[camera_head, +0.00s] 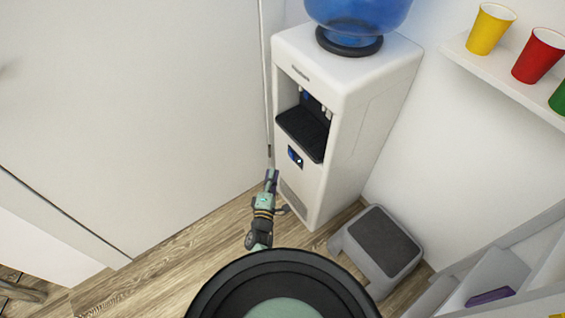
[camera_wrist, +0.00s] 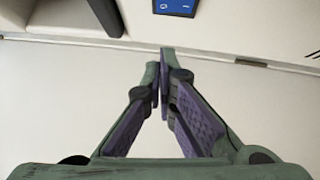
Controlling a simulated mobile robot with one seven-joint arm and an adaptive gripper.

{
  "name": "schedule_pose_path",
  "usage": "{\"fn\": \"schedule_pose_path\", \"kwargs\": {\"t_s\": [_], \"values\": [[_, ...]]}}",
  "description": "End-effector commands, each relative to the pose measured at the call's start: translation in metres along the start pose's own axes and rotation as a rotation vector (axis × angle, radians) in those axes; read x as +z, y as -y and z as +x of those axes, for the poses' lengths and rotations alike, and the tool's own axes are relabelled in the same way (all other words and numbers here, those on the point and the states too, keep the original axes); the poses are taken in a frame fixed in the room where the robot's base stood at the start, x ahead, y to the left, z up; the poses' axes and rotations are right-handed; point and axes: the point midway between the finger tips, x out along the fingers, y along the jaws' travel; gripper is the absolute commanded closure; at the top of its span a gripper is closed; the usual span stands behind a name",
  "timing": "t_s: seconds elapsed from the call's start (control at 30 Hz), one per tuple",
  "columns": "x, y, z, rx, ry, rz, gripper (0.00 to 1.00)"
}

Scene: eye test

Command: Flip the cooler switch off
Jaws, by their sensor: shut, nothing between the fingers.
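The white water cooler (camera_head: 355,105) stands upright against the wall, with a blue bottle (camera_head: 358,15) on top. Its front carries a small dark blue switch panel (camera_head: 295,157) below the black dispensing recess (camera_head: 303,132). In the wrist view the switch panel (camera_wrist: 175,6) is cut by the top edge, so only part of it shows. My gripper (camera_head: 272,175) is in front of the cooler, lower than the panel in the head view. In the wrist view my gripper (camera_wrist: 164,58) has its fingertips together, empty, and apart from the panel. The switch's position is too small to tell.
A grey step stool (camera_head: 342,242) stands on the wooden floor right of the cooler. A wall shelf (camera_head: 490,65) at upper right holds a yellow cup (camera_head: 490,28), a red cup (camera_head: 538,55) and a green cup (camera_head: 558,98). A white wall (camera_head: 130,110) fills the left.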

Motion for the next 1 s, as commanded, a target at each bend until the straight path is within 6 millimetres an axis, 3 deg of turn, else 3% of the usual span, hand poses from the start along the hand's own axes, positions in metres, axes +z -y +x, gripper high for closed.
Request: {"fn": "schedule_pose_path", "kwargs": {"t_s": [0.2, 0.4, 1.0], "values": [[0.003, 0.007, 0.045, 0.002, 0.002, 0.001, 1.0], [0.021, 0.004, 0.062, 0.001, 0.001, 0.001, 1.0], [0.03, -0.002, 0.07, 0.0, 0.001, 0.0, 1.0]]}}
